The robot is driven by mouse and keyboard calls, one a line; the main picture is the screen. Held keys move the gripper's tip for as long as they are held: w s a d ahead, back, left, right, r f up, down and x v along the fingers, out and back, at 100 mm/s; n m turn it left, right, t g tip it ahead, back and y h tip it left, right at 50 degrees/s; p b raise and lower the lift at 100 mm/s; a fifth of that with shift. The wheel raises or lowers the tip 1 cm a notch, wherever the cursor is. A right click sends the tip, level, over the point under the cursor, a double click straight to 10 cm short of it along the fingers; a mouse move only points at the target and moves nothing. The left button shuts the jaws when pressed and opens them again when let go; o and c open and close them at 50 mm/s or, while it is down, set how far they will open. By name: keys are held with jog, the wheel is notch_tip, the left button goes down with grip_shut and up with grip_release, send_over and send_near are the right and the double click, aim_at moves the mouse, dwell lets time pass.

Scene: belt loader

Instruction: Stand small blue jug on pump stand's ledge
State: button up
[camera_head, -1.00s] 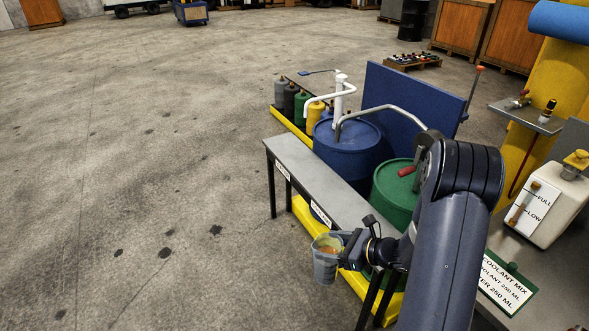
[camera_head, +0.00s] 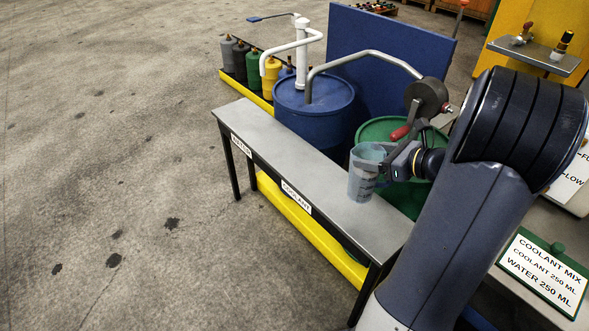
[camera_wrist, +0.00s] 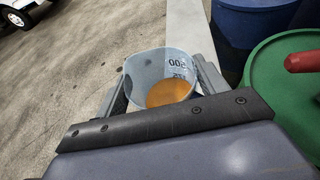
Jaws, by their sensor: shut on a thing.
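The small blue jug (camera_head: 366,172) is translucent pale blue with measuring marks, and it stays upright. My gripper (camera_head: 383,168) is shut on its side. In the wrist view the jug (camera_wrist: 150,66) sits between the two fingers and holds some orange liquid. The pump stand's ledge (camera_head: 268,142) is a long grey metal shelf with labels on its front edge, one reading COOLANT. The jug shows over the ledge's right part; I cannot tell whether its base touches the surface.
A blue drum (camera_head: 318,115) with a white pump and a green drum (camera_head: 405,200) with a crank pump (camera_head: 425,97) stand right behind the ledge. A coolant mix sign (camera_head: 545,270) lies at right. The ledge's left part is clear.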

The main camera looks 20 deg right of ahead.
jog(key=s+d+m+h+b, duration=0.2)
jog(key=s+d+b, duration=0.1)
jog(key=s+d, duration=0.15)
jog(key=b, duration=0.4)
send_near(378, 186)
jog(key=shift+t, duration=0.4)
jog(key=x, duration=0.4)
jog(key=shift+w+a+f, duration=0.1)
jog(key=shift+a+f, duration=0.05)
jog(key=shift+f, duration=0.2)
jog(key=shift+r, duration=0.1)
